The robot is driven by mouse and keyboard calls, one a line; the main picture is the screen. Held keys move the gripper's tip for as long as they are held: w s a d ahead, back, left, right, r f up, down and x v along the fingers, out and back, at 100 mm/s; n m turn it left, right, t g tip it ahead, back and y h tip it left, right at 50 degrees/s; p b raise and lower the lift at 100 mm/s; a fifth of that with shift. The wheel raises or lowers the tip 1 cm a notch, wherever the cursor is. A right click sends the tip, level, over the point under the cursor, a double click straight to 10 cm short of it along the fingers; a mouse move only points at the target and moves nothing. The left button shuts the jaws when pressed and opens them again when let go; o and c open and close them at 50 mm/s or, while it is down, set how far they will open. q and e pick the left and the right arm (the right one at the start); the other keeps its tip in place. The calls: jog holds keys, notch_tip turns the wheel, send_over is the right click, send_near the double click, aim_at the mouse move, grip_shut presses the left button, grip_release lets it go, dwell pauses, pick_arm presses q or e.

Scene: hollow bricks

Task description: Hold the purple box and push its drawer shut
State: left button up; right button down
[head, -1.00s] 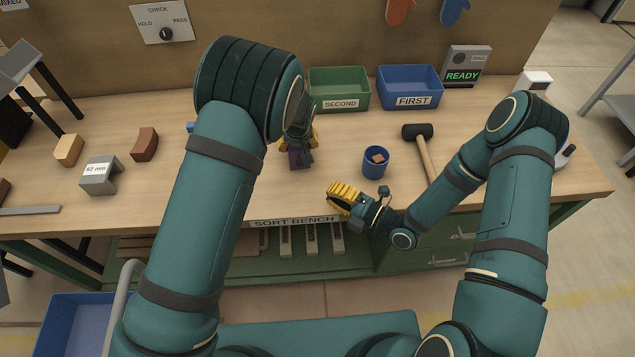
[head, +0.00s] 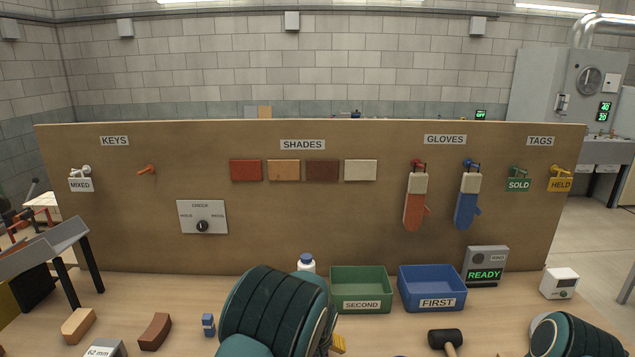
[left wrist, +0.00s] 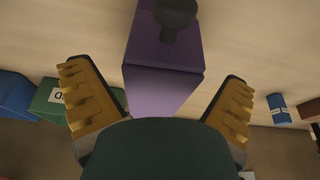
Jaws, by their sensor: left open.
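The purple box (left wrist: 160,85) shows in the left wrist view, with a round dark knob (left wrist: 176,14) at its far end. My left gripper (left wrist: 153,76) is open, with one yellow finger on each side of the box. Gaps show between the fingers and the box, so it is not gripped. I cannot tell how far the drawer stands out. In the head view my left arm hides the box, and only a bit of yellow finger (head: 338,343) shows. My right gripper is out of view; only part of its arm shows at the lower right.
A green bin (head: 361,290) and a blue bin (head: 432,289) stand at the back of the bench. A white bottle (head: 307,263), a small blue item (head: 208,325), a brown block (head: 155,331) and a mallet (head: 446,338) are nearby. A pegboard (head: 330,220) rises behind.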

pick_arm(q)
jog(key=v, duration=1.1)
jog(key=shift+r, duration=0.35)
jog(key=shift+s, duration=0.1)
